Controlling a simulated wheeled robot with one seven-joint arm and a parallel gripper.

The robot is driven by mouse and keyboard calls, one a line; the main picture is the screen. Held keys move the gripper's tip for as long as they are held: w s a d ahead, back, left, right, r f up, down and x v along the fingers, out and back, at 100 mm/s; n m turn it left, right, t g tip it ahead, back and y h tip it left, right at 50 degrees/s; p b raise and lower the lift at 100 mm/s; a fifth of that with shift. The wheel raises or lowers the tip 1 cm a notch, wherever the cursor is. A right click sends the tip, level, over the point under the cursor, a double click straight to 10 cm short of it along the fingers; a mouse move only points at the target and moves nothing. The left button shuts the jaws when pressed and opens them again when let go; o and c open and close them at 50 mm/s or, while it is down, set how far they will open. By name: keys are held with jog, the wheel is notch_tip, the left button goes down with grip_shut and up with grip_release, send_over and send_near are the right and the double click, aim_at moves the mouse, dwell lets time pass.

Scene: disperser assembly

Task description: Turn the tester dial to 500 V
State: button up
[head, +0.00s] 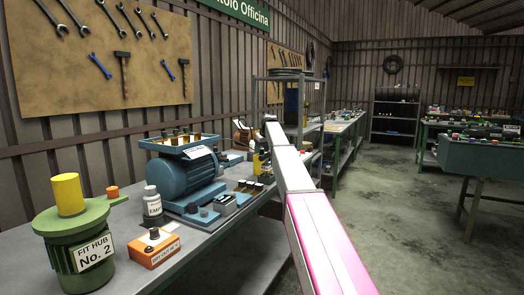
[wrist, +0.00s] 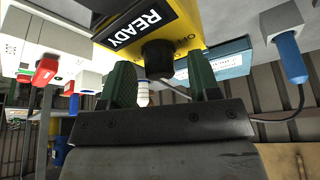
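The yellow tester (wrist: 180,25) hangs upside down in the wrist view, with a black panel reading READY. Its black dial (wrist: 158,58) faces my gripper, with small markings beside it, including OFF; its pointer setting cannot be read. My gripper (wrist: 160,66) is open, its two green fingers apart on either side of the dial in the picture. I see no contact with the dial. In the head view a small yellow thing (head: 258,162), possibly the tester, shows beside my arm, which hides the gripper there.
In the wrist view, a blue plug with a cable (wrist: 288,55) is at right, a red connector (wrist: 45,70) at left, and a teal box (wrist: 220,65) behind. In the head view, a blue motor (head: 185,172), green hub (head: 75,245) and orange box (head: 154,248) crowd the bench.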

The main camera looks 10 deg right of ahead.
jog(key=c, duration=0.8)
jog(key=shift+c, duration=0.2)
jog(key=shift+m, duration=0.3)
jog(key=m+h, duration=0.1)
jog(key=m, duration=0.2)
jog(key=shift+t, duration=0.3)
jog(key=m+h, duration=0.1)
jog(key=m, duration=0.2)
jog(key=shift+a+m+h, duration=0.15)
jog(key=shift+m+h, duration=0.15)
jog(key=m+h, duration=0.1)
jog(key=m, duration=0.2)
jog(key=m+g+h, duration=0.1)
jog(key=m, duration=0.2)
jog(key=shift+m, duration=0.3)
jog(key=shift+g, duration=0.3)
jog(key=o, duration=0.9)
